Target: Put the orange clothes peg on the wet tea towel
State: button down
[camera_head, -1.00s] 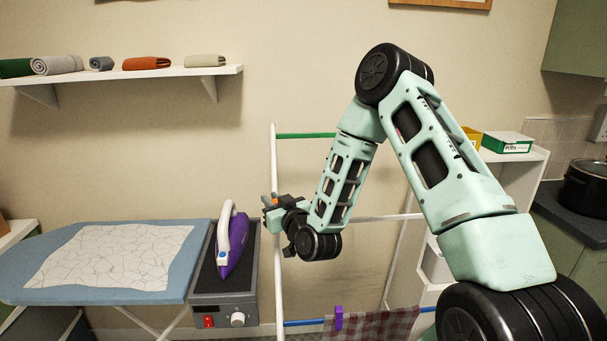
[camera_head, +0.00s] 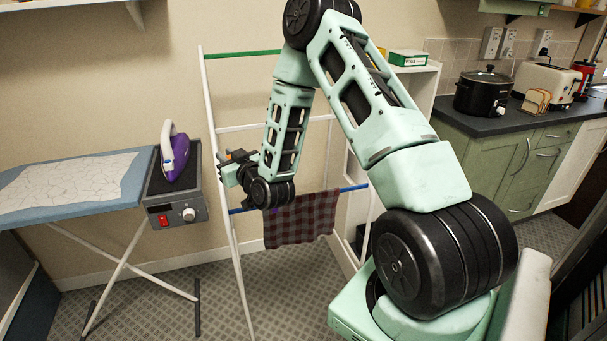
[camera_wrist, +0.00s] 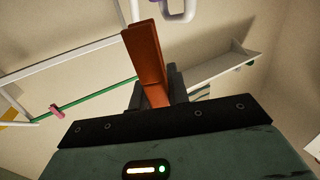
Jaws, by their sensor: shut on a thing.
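The orange clothes peg (camera_wrist: 147,62) is between the jaws of my gripper (camera_wrist: 156,95) in the wrist view, its long end sticking out past them. In the head view my gripper (camera_head: 229,169) is at the left side of the drying rack (camera_head: 238,265), above the blue rail (camera_head: 354,188). A dark red checked tea towel (camera_head: 302,220) hangs over that rail, below and right of my gripper. My wrist hides part of the rail and the towel's upper left. I cannot tell by sight whether the towel is wet.
An ironing board (camera_head: 70,186) and a purple iron (camera_head: 173,155) on its stand are left of the rack. The rack's green top rail (camera_head: 241,54) carries a pink peg (camera_wrist: 56,111) in the wrist view. A counter (camera_head: 481,123) stands right.

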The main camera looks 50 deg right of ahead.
jog(key=s+d+f+m+g+h+b, duration=0.1)
jog(key=s+d+f+m+h+b, duration=0.2)
jog(key=d, duration=0.5)
jog(key=s+d+f+g+h+b, duration=0.1)
jog(key=d+f+h+b, duration=0.15)
jog(key=d+b, duration=0.35)
jog(key=s+d+f+m+h+b, duration=0.2)
jog(key=d+f+b, duration=0.1)
jog(key=d, duration=0.6)
notch_tip(320, 180, down, 6)
jog(key=b, duration=0.3)
jog(key=shift+w+y+b, duration=0.2)
jog(key=shift+y+b, duration=0.15)
jog(key=shift+a, duration=0.1)
jog(key=shift+f+b, duration=2.4)
jog(key=shift+f, duration=0.25)
jog(key=c, duration=1.3)
grip_release()
jog(key=shift+o, duration=0.2)
